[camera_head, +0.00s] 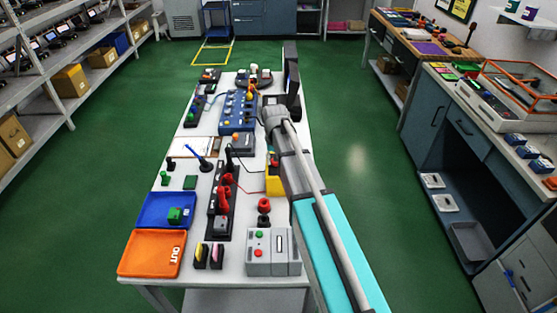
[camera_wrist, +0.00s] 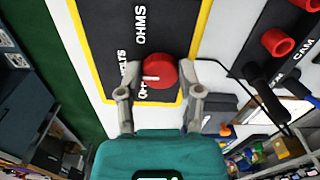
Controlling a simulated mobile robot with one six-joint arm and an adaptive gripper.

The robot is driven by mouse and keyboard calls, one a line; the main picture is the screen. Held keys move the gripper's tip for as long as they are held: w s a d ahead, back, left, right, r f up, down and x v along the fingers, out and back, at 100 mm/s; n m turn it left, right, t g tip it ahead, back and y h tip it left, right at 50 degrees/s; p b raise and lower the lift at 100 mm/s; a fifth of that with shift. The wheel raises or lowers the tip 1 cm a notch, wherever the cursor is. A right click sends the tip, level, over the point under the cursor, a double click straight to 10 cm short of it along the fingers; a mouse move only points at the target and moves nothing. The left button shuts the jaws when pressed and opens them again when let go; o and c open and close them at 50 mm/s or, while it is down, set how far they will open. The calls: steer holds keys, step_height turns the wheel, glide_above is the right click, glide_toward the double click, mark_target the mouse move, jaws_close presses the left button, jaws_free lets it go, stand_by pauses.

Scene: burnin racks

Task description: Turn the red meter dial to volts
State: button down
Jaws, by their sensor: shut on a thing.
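The red dial (camera_wrist: 162,70) is on the dark face of a yellow-edged meter (camera_wrist: 178,22) in the wrist view. My gripper (camera_wrist: 160,75) has a finger on each side of it and is shut on it. A white pointer mark on the dial points left in the picture, towards the VOLTS and OFF lettering; I cannot tell which one it lines up with. The OHMS label is above the dial, and OFF is partly covered. In the head view a yellow-edged box that looks like the meter (camera_head: 273,186) is partly behind my arm, and my fingers are hidden.
The white bench (camera_head: 235,205) is crowded. A black strip with red posts (camera_head: 223,198) and cables is close left of the meter. A red button (camera_head: 264,205) and a grey box (camera_head: 272,252) stand nearer. Blue (camera_head: 152,222) and orange (camera_head: 135,262) trays lie at left.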

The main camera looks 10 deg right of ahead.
steer(key=shift+c, duration=1.3)
jaws_free()
steer(key=shift+w, duration=0.25)
steer(key=shift+s, duration=0.1)
steer(key=shift+s, duration=0.1)
steer(key=s+d, duration=0.1)
steer(key=s, duration=2)
steer(key=shift+n, duration=0.4)
steer(key=shift+d, duration=0.1)
